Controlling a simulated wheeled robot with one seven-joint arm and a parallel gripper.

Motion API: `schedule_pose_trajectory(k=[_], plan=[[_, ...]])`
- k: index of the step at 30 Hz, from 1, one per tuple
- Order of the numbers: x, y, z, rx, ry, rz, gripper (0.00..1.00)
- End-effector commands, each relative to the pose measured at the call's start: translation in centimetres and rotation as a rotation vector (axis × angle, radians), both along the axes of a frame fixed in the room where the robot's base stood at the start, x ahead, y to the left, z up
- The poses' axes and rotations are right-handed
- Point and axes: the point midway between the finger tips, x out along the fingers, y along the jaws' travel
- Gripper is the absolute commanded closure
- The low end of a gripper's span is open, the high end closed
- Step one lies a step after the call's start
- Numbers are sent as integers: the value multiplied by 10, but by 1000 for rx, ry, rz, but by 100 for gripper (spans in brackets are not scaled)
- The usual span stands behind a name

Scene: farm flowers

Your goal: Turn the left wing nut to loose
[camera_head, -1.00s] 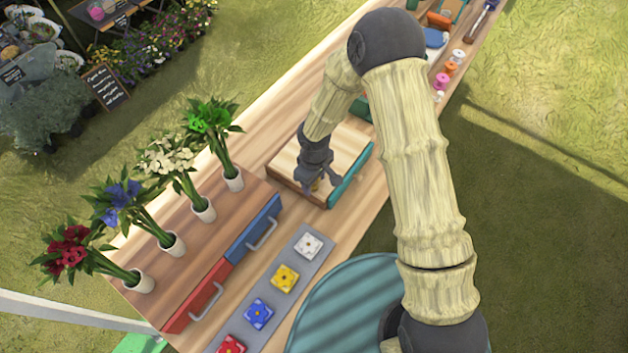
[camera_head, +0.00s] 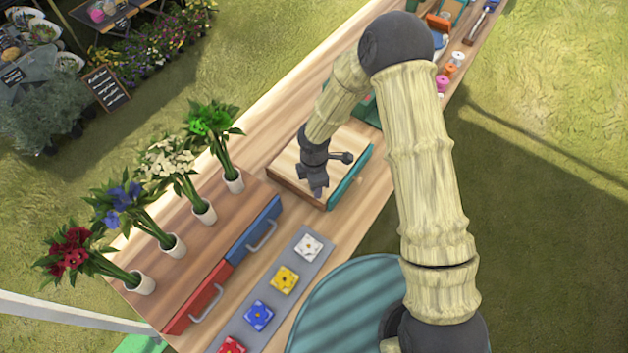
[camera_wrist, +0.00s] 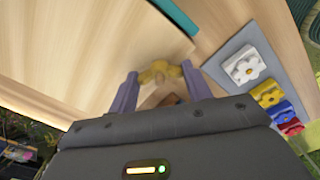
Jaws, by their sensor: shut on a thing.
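The brass-yellow wing nut (camera_wrist: 160,71) shows in the wrist view between the two fingertips of my gripper (camera_wrist: 159,77), against a pale wooden surface. My gripper is shut on it, one finger on each side. In the head view my gripper (camera_head: 318,190) points down onto the wooden box (camera_head: 288,164) with the teal front panel (camera_head: 350,178), near the panel. The wing nut is hidden by my gripper in the head view. I see no second wing nut, and the nut's tightness cannot be told.
Flower vases (camera_head: 205,211) stand on a wooden cabinet with blue (camera_head: 250,232) and red (camera_head: 199,298) handled fronts to the left. A grey strip (camera_head: 297,262) with several coloured flower tiles lies in front. Small spools (camera_head: 449,69) and tools lie at the bench's far end.

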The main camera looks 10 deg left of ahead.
Motion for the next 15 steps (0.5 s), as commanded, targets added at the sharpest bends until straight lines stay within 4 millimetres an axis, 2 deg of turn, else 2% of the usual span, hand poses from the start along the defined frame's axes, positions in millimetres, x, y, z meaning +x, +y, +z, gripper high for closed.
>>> schedule_pose_trajectory(k=[15], plan=[[1, 0, 2, 1, -1, 491, 74]])
